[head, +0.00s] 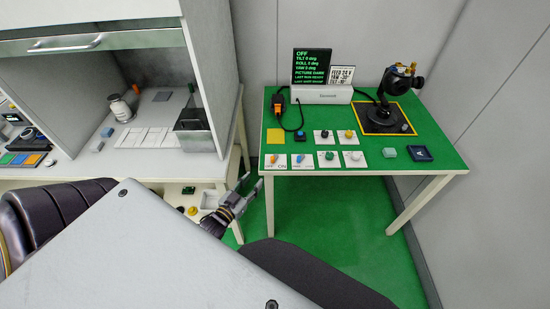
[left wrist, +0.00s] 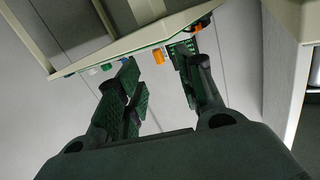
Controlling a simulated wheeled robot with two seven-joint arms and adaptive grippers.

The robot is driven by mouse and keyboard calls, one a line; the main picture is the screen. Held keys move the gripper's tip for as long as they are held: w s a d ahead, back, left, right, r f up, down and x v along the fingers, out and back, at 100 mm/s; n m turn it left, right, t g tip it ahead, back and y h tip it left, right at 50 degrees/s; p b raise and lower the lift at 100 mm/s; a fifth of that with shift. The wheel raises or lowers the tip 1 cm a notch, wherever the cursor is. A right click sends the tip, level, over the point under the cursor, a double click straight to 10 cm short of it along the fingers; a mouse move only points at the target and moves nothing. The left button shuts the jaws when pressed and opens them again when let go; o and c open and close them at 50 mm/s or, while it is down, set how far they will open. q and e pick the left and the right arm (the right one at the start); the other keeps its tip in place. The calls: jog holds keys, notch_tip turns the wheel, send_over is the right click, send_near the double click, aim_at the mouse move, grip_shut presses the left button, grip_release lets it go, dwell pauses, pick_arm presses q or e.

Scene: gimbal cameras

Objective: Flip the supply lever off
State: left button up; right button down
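The likely supply lever is an orange rocker (head: 275,160) on a white plate at the front left corner of the green-topped table. Small lettering stands by it in the head view; I cannot tell its position. In the left wrist view an orange part (left wrist: 159,56) shows at the table edge, seen from low down. My left gripper (head: 251,185) is beside the table's front left corner, left of and below the plate, apart from it. Its fingers (left wrist: 158,78) are spread with nothing between them. My right gripper is not in view.
The green table (head: 340,112) holds several switch plates, a display (head: 311,67) headed OFF, an orange handheld device (head: 278,102) and a black gimbal (head: 385,100). A white bench (head: 160,168) stands left, with a gap between. My grey body top fills the front.

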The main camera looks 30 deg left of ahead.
aim_at(273, 157)
pick_arm(q)
jog(key=shift+d+r+n+t+h, duration=0.15)
jog(key=shift+r+t, duration=0.1)
jog(key=shift+r, duration=0.2)
jog(key=shift+d+r+n+t+h, duration=0.15)
jog(key=shift+r+t, duration=0.1)
jog(key=shift+r, duration=0.15)
jog(key=shift+w, duration=0.15)
jog(key=shift+w, duration=6.75)
